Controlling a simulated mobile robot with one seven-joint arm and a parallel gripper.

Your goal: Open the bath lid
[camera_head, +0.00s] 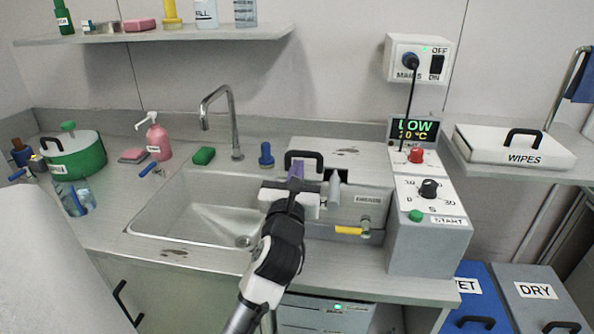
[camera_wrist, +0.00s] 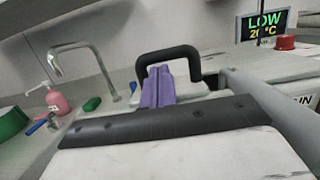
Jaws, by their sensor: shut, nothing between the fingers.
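The bath lid (camera_head: 345,153) is a pale, scuffed panel on top of the bath unit, right of the sink basin, and it looks closed. Its black arched handle (camera_head: 304,155) stands at its left part; the handle also shows in the wrist view (camera_wrist: 168,52). My gripper (camera_head: 296,170) is shut and empty, with its purple fingers at the handle. In the wrist view the purple fingertips (camera_wrist: 158,72) appear within the handle's arch. I cannot tell whether they touch the bar or stop in front of it. My wrist hides part of the lid's front.
The control box (camera_head: 430,225) with its dial and LOW display (camera_head: 415,130) stands right of the bath. A yellow-handled valve (camera_head: 349,230) is on the bath front. The faucet (camera_head: 233,125) and a blue knob (camera_head: 266,155) stand to the left. The sink basin (camera_head: 190,205) is empty.

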